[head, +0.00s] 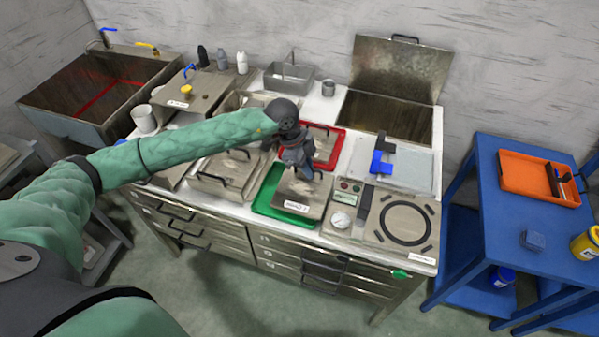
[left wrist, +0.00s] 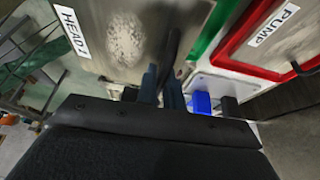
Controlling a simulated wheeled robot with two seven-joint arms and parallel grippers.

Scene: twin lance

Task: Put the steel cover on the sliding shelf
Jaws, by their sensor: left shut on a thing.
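My left gripper (head: 303,176) is shut on the dark handle (left wrist: 171,50) of a steel cover (head: 299,197). The cover is a flat grey plate with a white label along its front edge. In the left wrist view the cover (left wrist: 115,30) shows a label beginning "HEAD" and a pale worn patch. It is over the green-edged place (head: 268,192) on the counter; green shows at its left and front. I cannot tell whether it touches the counter. My gripper hides part of the handle. I cannot tell which part is the sliding shelf. My right gripper is not in view.
A red-edged steel cover (head: 322,143) lies just behind. A pale plate with a blue block (head: 380,163) and a ringed panel with a gauge (head: 404,224) are to the right. A steel lid (head: 400,66) stands open behind. A blue table (head: 487,235) stands at far right.

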